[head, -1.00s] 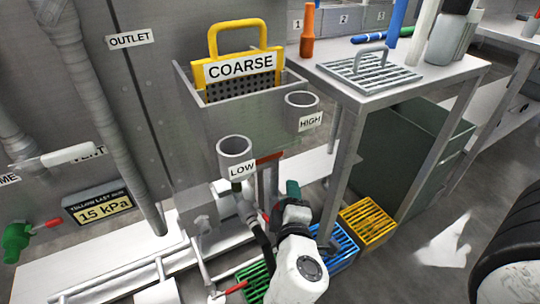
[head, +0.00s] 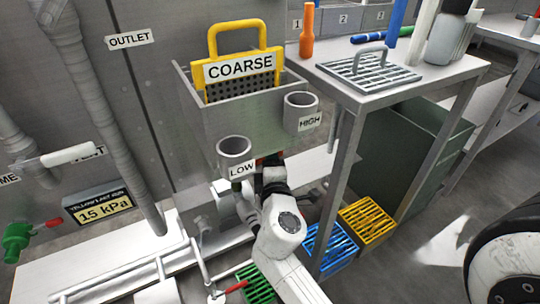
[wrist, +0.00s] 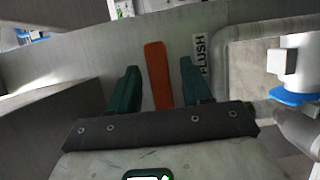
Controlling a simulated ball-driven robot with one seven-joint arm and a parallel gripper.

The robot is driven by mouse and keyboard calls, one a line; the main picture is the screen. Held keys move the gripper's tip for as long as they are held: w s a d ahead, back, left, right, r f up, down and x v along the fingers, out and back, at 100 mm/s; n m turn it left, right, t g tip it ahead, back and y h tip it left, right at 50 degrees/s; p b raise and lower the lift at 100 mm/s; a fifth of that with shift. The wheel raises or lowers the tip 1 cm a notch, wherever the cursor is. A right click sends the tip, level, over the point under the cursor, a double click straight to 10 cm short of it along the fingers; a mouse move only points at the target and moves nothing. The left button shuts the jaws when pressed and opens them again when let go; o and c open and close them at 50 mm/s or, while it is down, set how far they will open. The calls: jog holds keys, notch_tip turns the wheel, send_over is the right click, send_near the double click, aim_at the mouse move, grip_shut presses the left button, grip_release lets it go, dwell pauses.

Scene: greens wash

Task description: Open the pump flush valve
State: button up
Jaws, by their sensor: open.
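The flush valve handle is an orange-red lever (wrist: 158,75) in the wrist view, beside a FLUSH label (wrist: 201,54). My gripper (wrist: 159,66) is open, with one green finger on each side of the lever. Clear gaps show between the lever and both fingers. In the head view my wrist is just below the grey tank, right of the LOW cup (head: 235,152). My fingertips are mostly hidden in that view.
The tank (head: 240,120) holds a yellow COARSE screen (head: 240,70), with a HIGH cup (head: 300,108) on its front. A steel table (head: 330,75) stands at right. Blue (head: 328,250) and yellow (head: 365,225) crates stand below. A pipe (wrist: 222,70) runs right of the lever.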

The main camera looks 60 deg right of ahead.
jog(key=shift+w+d, duration=0.3)
jog(key=shift+d, duration=0.15)
grip_shut()
dwell(0.4)
